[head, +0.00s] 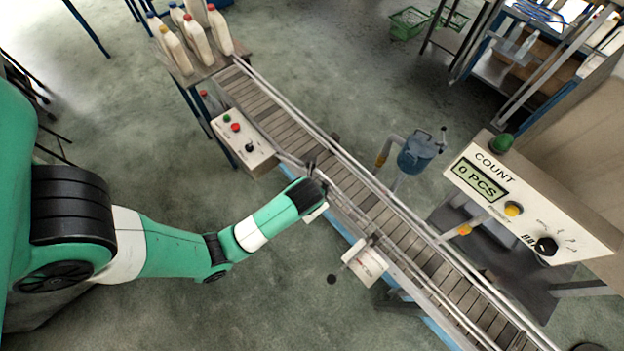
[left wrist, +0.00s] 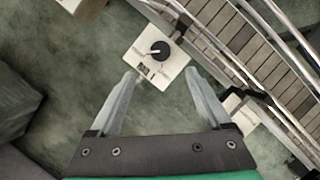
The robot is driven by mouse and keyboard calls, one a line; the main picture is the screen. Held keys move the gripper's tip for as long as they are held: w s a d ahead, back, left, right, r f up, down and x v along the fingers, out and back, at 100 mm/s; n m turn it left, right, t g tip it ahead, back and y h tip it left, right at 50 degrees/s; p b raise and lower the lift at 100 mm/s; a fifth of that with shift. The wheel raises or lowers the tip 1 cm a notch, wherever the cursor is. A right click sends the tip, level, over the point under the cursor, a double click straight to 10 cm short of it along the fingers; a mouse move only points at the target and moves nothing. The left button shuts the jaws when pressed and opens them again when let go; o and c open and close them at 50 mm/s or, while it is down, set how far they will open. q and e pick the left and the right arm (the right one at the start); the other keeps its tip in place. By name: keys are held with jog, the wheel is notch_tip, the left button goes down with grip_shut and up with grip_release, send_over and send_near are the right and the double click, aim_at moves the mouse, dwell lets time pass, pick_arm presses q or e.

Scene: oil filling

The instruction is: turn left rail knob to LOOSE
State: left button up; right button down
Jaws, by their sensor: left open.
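A black round knob (left wrist: 160,49) with a pale pointer sits on a white plate (left wrist: 172,66) beside the conveyor in the left wrist view. The pointer points left; the small lettering on the plate is unreadable. My left gripper (left wrist: 161,76) is open and empty. Its fingertips are apart on either side of the plate's lower part, with the knob beyond them and nothing between them. In the head view my left gripper (head: 314,186) is over the near rail, and only an edge of the white plate (head: 316,213) shows below it. My right gripper is not in view.
The slatted conveyor (head: 345,190) runs diagonally between metal rails. A second white rail box (head: 366,263) stands farther right. A button box (head: 243,140) is at the upper left, and a counter panel (head: 530,196) is at the right. The floor at lower left is open.

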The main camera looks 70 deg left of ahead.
pick_arm(q)
jog(key=b+x, duration=0.2)
jog(key=x, duration=0.9)
jog(key=shift+w+a+f+b, duration=0.1)
jog(key=shift+a+f+b, duration=0.15)
jog(key=shift+b, duration=0.1)
jog(key=shift+c, duration=0.3)
grip_shut()
